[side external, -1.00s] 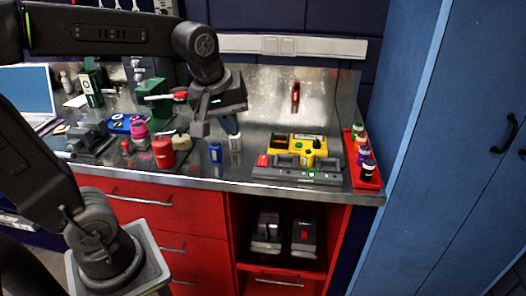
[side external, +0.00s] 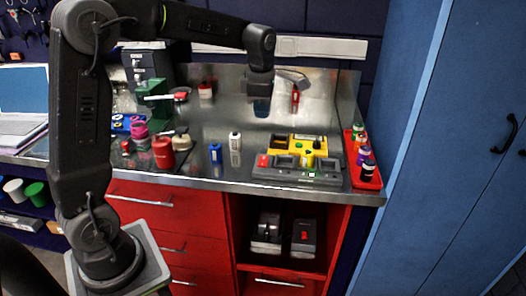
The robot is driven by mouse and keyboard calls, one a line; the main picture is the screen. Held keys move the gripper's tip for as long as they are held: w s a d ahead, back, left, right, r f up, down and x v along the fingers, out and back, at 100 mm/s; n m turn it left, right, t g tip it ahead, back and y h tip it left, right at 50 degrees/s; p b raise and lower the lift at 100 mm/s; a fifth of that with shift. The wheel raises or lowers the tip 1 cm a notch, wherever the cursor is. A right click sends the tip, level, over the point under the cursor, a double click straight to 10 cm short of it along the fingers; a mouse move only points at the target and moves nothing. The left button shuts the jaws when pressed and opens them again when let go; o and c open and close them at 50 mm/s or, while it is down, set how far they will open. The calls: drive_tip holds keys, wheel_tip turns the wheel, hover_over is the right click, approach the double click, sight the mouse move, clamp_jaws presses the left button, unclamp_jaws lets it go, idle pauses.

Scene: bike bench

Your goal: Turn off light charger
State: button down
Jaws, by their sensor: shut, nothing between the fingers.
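A grey charger dock (side external: 330,178) with several slots lies along the front edge of the steel bench. A red switch-like block (side external: 263,160) sits at its left end, and a small green light (side external: 312,174) shows on its front. My gripper (side external: 304,82) is shut and empty. It is raised near the back panel, above and behind the dock, well apart from it. Its fingertips are small in the picture and partly hard to make out.
A yellow case (side external: 297,143) stands right behind the dock. A red tray (side external: 366,178) with several small bottles is at the right. A blue bottle (side external: 215,153), a white bottle (side external: 235,142) and a red can (side external: 163,153) stand to the left. Two dark devices (side external: 303,236) sit in the cubby below.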

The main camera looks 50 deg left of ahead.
sight(263, 161)
drive_tip(key=f, duration=0.9)
drive_tip(key=w+a+f, duration=0.1)
drive_tip(key=f, duration=0.4)
drive_tip(key=shift+w+a, duration=0.1)
drive_tip(key=shift+f, duration=0.2)
drive_tip(key=shift+s+d+r, duration=0.25)
drive_tip(key=shift+s+d, duration=0.25)
drive_tip(key=shift+s, duration=0.05)
drive_tip(key=shift+r, duration=0.1)
idle(0.3)
wheel_tip(263, 161, up, 14)
drive_tip(key=s+d, duration=0.1)
idle(0.4)
